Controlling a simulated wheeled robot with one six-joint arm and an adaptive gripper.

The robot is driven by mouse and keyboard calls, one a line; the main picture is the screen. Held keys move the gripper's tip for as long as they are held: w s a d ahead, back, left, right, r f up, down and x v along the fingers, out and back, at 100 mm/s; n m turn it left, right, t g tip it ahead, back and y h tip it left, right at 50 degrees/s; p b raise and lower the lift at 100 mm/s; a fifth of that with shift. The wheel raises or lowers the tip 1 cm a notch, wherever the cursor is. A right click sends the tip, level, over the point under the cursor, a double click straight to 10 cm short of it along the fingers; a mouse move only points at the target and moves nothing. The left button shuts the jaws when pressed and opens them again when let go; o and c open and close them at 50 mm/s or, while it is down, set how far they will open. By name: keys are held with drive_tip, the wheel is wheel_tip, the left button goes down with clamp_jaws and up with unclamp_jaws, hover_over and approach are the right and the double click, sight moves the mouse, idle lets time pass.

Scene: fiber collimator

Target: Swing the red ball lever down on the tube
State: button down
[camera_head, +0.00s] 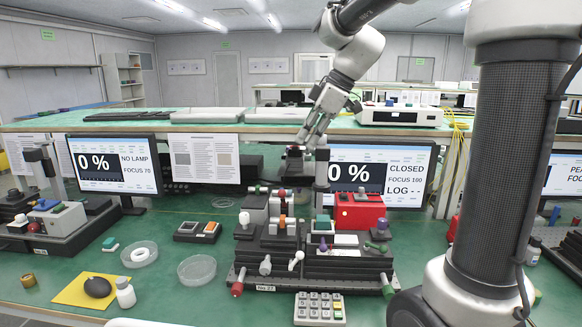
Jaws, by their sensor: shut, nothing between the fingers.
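My gripper (304,140) hangs from the upper right over the middle of the bench and is shut, with nothing held. Its fingertips are near the top of an upright post (322,178) on the dark optical assembly (290,245). A small red knob (281,193) shows on top of the left blocks of the assembly, below my gripper. A red-ended handle (237,289) sticks out at the front left. The tube and the lever's exact position are too small and partly hidden to tell apart.
A red box (360,212) stands at the assembly's right. Monitors (114,165) stand behind on both sides.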

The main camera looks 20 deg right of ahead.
sight(284, 191)
drive_tip(key=x, duration=1.3)
drive_tip(key=shift+w+a+f, duration=0.1)
drive_tip(key=shift+f, duration=0.25)
